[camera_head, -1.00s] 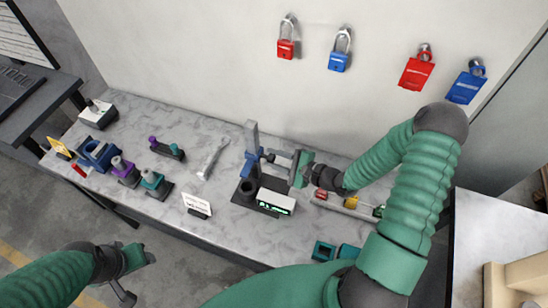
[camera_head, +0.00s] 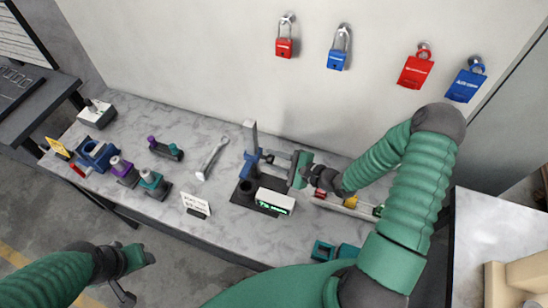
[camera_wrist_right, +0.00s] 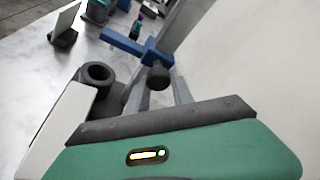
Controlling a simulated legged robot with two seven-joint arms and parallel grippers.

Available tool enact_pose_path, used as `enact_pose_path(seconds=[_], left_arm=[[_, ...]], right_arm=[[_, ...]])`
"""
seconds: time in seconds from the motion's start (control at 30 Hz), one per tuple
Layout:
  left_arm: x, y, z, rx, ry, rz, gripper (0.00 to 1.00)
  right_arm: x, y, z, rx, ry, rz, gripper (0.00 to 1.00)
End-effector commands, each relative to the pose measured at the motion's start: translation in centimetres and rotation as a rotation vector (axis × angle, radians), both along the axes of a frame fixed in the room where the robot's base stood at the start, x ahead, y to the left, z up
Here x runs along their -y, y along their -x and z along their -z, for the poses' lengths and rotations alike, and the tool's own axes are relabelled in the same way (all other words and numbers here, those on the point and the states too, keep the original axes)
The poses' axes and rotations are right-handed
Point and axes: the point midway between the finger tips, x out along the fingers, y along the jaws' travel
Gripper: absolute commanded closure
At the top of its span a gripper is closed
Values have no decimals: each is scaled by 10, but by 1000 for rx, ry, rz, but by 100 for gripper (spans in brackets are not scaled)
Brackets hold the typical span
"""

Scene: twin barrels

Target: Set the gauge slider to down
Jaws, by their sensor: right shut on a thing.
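The gauge stands on the bench as an upright grey post (camera_head: 250,135) on a dark base with a round black cup (camera_head: 246,188) and a white display box (camera_head: 274,200) with lit green digits. Its blue slider (camera_head: 251,164) sits partway up the post; it also shows in the right wrist view (camera_wrist_right: 128,44). My right gripper (camera_head: 271,157) reaches in from the right and is shut on the slider's black knob (camera_wrist_right: 158,76). The finger contact is partly hidden. My left gripper (camera_head: 142,277) is open and empty, in front of the bench at lower left.
Purple and teal fixtures (camera_head: 152,182) stand farther left. A tray with coloured parts (camera_head: 345,204) lies right of the gauge, under my right arm. Padlocks (camera_head: 337,58) and tags hang on the wall.

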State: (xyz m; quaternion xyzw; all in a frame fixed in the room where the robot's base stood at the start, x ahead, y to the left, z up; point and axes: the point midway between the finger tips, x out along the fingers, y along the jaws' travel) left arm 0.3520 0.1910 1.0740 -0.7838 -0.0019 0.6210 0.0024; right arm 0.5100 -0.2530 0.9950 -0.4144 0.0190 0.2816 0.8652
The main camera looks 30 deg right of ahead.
Motion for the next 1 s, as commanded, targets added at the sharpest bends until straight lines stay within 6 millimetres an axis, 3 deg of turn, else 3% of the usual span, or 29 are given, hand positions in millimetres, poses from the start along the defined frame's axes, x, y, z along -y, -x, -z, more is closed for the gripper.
enact_pose_path(seconds=[0.03, 0.13, 0.43, 0.47, 0.6, 1.0], left_arm=[[0, 0, 9, 0, 0, 0, 50], [0, 0, 15, 0, 0, 0, 50], [0, 0, 14, 0, 0, 0, 50], [0, 0, 14, 0, 0, 0, 50], [0, 0, 14, 0, 0, 0, 50], [0, 0, 15, 0, 0, 0, 50]], right_arm=[[-6, 2, 14, -3, -5, -14, 100], [-7, 2, 28, -3, -5, -14, 100], [-7, 3, 31, -9, -2, -15, 100], [-7, 3, 31, -10, -1, -14, 68], [-5, 2, 31, -8, -2, -12, 50], [6, 10, 29, -6, -2, -3, 50]])
